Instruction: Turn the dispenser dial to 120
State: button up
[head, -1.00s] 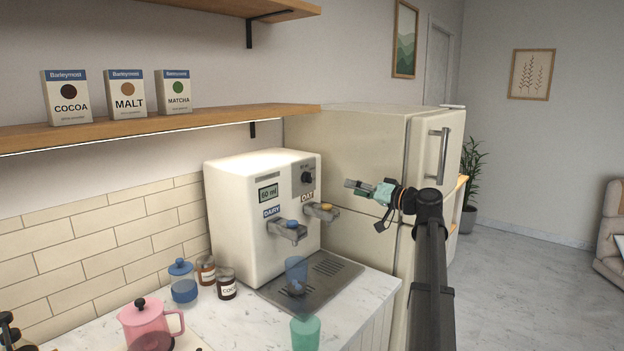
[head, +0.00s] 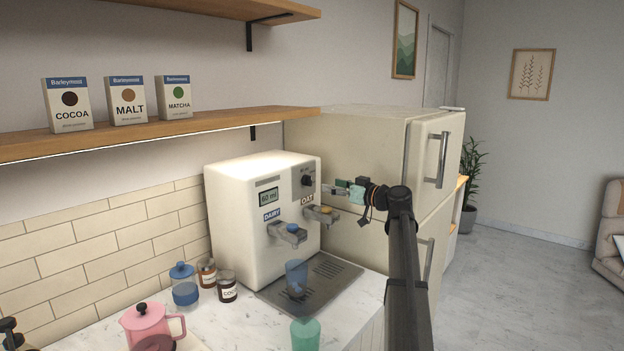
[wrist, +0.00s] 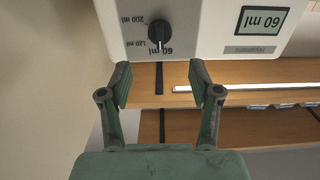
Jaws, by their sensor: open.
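The white dispenser (head: 235,215) stands on the counter against the wall. Its black dial (head: 307,180) is at the upper right of the front face. In the wrist view the dial (wrist: 159,31) appears upside down, with its pointer at the 60 ml mark; 120 ml and 200 ml marks lie beside it. The display (wrist: 262,21) reads 60 ml, also upside down. My gripper (head: 327,188) is in front of the dispenser, just right of the dial. In the wrist view my gripper (wrist: 160,80) is open and empty, its fingers apart from the dial.
The dairy spout (head: 288,233) and oat spout (head: 322,214) project below the dial. A blue cup (head: 296,277) stands on the drip tray (head: 340,272). A green cup (head: 305,334) and jars are on the counter. The fridge (head: 365,150) is close behind my gripper.

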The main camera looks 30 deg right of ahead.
aim_at(311, 180)
jog(key=p+x, duration=0.2)
jog(key=x, duration=0.7)
jog(key=shift+w, duration=0.2)
jog(key=c, duration=1.1)
